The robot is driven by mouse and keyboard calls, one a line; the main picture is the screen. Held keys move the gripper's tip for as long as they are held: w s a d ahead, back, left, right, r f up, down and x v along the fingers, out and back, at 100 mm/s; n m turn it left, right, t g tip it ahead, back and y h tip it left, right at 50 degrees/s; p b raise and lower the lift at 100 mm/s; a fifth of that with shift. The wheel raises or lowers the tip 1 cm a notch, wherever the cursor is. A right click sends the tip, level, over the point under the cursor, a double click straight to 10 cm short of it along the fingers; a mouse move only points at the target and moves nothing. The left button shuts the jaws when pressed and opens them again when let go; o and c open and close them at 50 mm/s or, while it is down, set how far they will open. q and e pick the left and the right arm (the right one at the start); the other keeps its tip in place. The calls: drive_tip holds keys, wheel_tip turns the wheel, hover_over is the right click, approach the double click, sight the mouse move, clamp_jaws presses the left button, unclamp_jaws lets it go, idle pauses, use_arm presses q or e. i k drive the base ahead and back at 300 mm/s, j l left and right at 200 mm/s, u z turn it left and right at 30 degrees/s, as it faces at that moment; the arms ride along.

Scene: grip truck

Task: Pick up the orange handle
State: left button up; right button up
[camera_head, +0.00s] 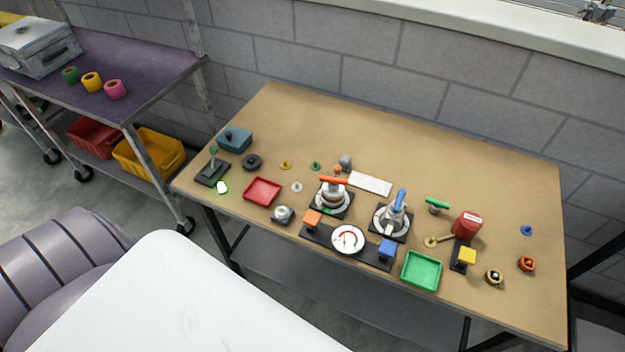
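An orange handle (334,181) lies across the top of a metal valve (332,196) on a dark square base, near the middle of the wooden table (420,150). A similar valve (392,218) with a blue handle (399,200) stands to its right. Other orange things are a small block (312,218) just in front of the first valve, a small piece (337,170) behind it and a ring-shaped knob (526,263) at the far right. Neither of my grippers shows in the head view, and nothing is touching the orange handle.
A round gauge (348,238) sits in front of the valves. A red tray (262,191) and green tray (421,270) lie near the front edge. A red canister (466,224) stands right. The table's back strip is clear. A purple shelf (150,60) stands left.

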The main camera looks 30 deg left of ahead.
sight(331, 188)
drive_tip(key=j+u, duration=0.1)
drive_tip(key=u, duration=0.65)
